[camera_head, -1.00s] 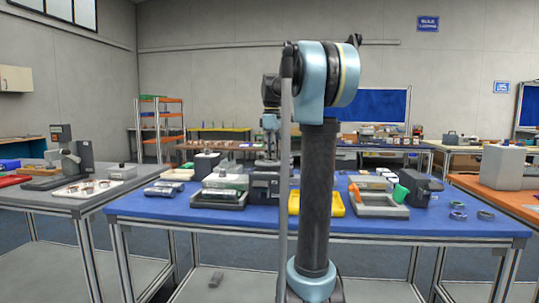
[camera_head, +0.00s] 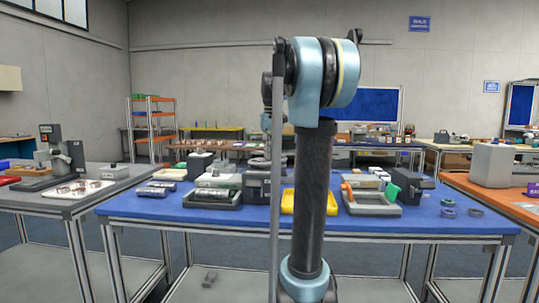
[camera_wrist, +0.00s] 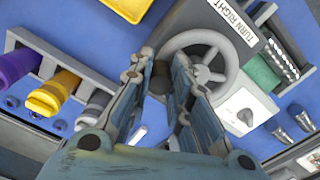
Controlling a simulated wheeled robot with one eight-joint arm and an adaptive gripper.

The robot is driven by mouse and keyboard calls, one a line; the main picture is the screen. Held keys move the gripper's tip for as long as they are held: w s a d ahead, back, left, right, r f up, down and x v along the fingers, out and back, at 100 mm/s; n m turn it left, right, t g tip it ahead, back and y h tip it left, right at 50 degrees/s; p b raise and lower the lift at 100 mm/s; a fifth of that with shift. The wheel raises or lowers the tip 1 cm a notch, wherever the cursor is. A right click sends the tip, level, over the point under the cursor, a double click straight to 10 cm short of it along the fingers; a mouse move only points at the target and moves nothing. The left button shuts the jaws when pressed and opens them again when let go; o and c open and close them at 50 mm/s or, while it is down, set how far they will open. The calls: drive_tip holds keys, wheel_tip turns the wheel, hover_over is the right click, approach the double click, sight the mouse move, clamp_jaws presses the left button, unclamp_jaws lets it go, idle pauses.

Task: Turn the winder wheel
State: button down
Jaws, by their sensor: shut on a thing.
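The winder wheel (camera_wrist: 222,58) is a grey spoked wheel on a dark box marked "TURN RIGHT" (camera_wrist: 237,18) in the wrist view. My gripper (camera_wrist: 163,66) is at the wheel's left side, its two fingers closed around a dark brown knob (camera_wrist: 160,80) at the rim. The fingers cover part of the knob and the rim's lower left. In the head view the dark winder box (camera_head: 257,188) stands on the blue table (camera_head: 180,211). My arm hides the gripper's contact there.
A grey rack (camera_wrist: 60,58) with purple, yellow and grey handled tools lies left of my gripper in the wrist view. A yellow tray (camera_wrist: 128,8) is above it.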

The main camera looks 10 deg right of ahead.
sight(259, 163)
drive_tip(key=m, duration=0.2)
drive_tip(key=s+m, duration=0.2)
drive_tip(key=m, duration=0.1)
drive_tip(key=shift+s+a+m, duration=0.1)
drive_tip(key=shift+a+m, duration=0.05)
drive_tip(key=shift+m, duration=0.15)
drive_tip(key=m, duration=0.1)
drive_tip(key=s+m, duration=0.1)
drive_tip(key=shift+a+m, duration=0.25)
drive_tip(key=shift+m, duration=0.05)
drive_tip(key=m, duration=0.1)
drive_tip(key=s+a+m, duration=0.1)
drive_tip(key=m, duration=0.1)
drive_tip(key=shift+m, duration=0.3)
drive_tip(key=m, duration=0.1)
drive_tip(key=a+m, duration=0.1)
drive_tip(key=m, duration=0.1)
drive_tip(key=a+m, duration=0.1)
drive_tip(key=m, duration=0.1)
drive_tip(key=shift+s, duration=0.35)
drive_tip(key=m, duration=0.2)
drive_tip(key=a+m, duration=0.1)
drive_tip(key=m, duration=0.1)
drive_tip(key=a+m, duration=0.1)
drive_tip(key=shift+w+m, duration=0.1)
drive_tip(key=shift+m, duration=0.3)
drive_tip(key=c, duration=1.5)
unclamp_jaws()
drive_tip(key=shift+o, duration=0.2)
